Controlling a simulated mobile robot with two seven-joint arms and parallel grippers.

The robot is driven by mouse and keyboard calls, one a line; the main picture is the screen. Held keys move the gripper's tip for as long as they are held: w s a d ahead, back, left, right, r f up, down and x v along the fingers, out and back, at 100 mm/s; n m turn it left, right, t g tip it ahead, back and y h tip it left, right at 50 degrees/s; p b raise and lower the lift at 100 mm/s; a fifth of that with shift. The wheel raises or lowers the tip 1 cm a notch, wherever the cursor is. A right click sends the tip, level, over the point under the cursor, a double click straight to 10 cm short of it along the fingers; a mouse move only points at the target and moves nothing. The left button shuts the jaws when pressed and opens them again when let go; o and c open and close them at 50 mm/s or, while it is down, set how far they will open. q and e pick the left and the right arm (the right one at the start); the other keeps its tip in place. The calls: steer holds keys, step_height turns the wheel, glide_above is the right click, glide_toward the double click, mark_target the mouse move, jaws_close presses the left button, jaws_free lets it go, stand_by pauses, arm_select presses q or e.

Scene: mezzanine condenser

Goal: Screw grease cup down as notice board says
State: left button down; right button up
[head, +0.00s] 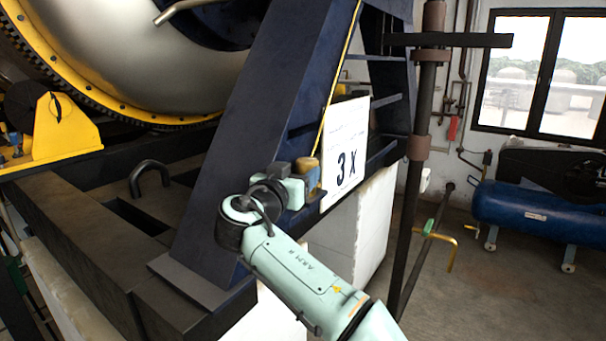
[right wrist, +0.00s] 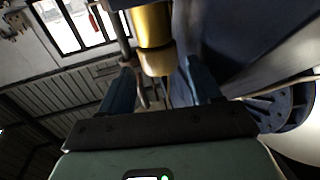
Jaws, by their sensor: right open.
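The brass grease cup (head: 307,172) is on the dark blue slanted frame, just left of the notice board. The notice board (head: 346,150) is a white sheet reading "3 X" in large dark print; its smaller text is too faint to read. My right gripper (head: 296,184) is at the cup, its fingers partly hidden by its own body. In the right wrist view the gripper (right wrist: 160,70) is open, and the gold cup (right wrist: 154,35) shows between its two blue fingers, with gaps visible on both sides. My left gripper is not in view.
The slanted blue frame (head: 265,90) rises close beside my right arm. A dark upright pipe (head: 415,160) stands to the right of the board. A large drum with a yellow rim (head: 130,110) is at left. A blue tank (head: 525,210) stands far right, with open floor before it.

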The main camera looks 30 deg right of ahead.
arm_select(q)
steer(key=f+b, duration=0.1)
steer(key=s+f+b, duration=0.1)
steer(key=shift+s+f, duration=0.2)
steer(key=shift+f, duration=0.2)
arm_select(e)
steer(key=v, duration=0.9)
steer(key=shift+s+a, duration=0.2)
steer(key=shift+s, duration=0.05)
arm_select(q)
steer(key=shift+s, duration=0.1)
arm_select(e)
steer(key=shift+f, duration=0.1)
